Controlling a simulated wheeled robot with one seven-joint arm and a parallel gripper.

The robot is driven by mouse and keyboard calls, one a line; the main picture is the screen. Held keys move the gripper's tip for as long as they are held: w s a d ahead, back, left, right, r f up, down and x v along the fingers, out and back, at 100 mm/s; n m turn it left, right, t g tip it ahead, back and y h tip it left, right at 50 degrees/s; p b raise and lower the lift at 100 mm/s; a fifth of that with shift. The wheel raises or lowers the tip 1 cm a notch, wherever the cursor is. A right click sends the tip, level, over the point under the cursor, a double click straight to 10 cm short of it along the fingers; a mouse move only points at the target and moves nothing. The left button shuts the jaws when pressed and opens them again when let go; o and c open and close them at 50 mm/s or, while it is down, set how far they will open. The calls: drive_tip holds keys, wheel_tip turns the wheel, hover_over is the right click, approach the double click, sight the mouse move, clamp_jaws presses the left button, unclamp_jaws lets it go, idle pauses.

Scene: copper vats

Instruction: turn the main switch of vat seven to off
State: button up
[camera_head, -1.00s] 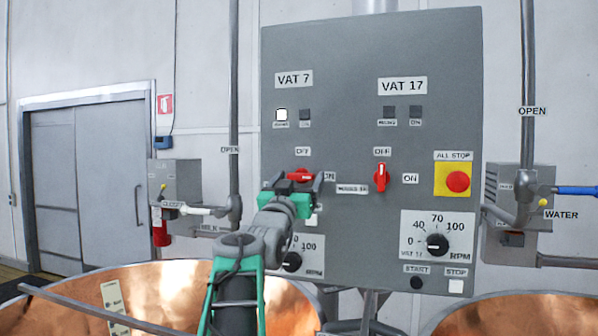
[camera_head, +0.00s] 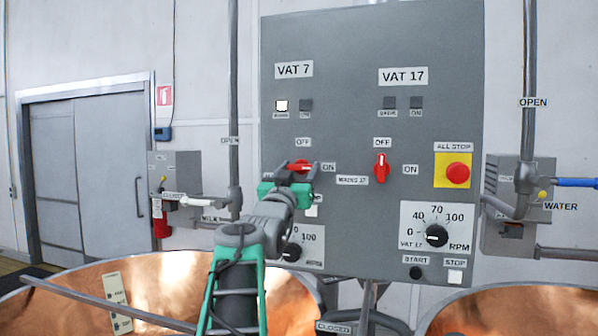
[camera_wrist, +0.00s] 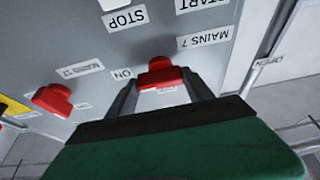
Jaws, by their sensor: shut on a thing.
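The red main switch of vat 7 (camera_head: 299,166) is on the grey panel, below an OFF label and left of an ON label. My gripper (camera_head: 301,172) is at this switch and partly hides it. In the wrist view, the red switch (camera_wrist: 160,72) sits between the two fingers of my gripper (camera_wrist: 158,90), which are shut on it. The switch's exact pointer direction is hard to make out. A white lamp (camera_head: 281,106) is lit below the VAT 7 sign (camera_head: 294,70).
The similar red vat 17 switch (camera_head: 381,168) points up to OFF, right of my gripper. A red all-stop button (camera_head: 458,174) and an RPM dial (camera_head: 437,236) are further right. Copper vats (camera_head: 180,290) stand below. Pipes flank the panel (camera_head: 345,40).

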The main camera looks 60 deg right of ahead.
drive_tip(key=shift+n+t+b, duration=0.4)
drive_tip(key=shift+n, duration=0.2)
drive_tip(key=n+t+b, duration=0.1)
drive_tip(key=n, duration=0.1)
drive_tip(key=n+b, duration=0.1)
drive_tip(key=n, duration=0.1)
drive_tip(key=shift+s+t+y, duration=0.15)
drive_tip(key=shift+t+y, duration=0.25)
drive_tip(key=n+t+y, duration=0.1)
drive_tip(key=n, duration=0.2)
drive_tip(key=n+t+b, duration=0.1)
drive_tip(key=n, duration=0.2)
drive_tip(key=shift+r+t+y+b, duration=0.1)
drive_tip(key=shift+t+y+b, duration=0.2)
drive_tip(key=shift+y, duration=0.1)
drive_tip(key=n+y, duration=0.1)
drive_tip(key=n, duration=0.3)
drive_tip(key=n+t+y, duration=0.1)
drive_tip(key=n, duration=0.1)
drive_tip(key=shift+r+n+y, duration=0.3)
drive_tip(key=shift+n, duration=0.1)
drive_tip(key=n+y+p, duration=0.1)
drive_tip(key=n, duration=0.2)
drive_tip(key=shift+r, duration=0.1)
drive_tip(key=shift+n+g+y+p, duration=0.3)
drive_tip(key=shift+n, duration=0.3)
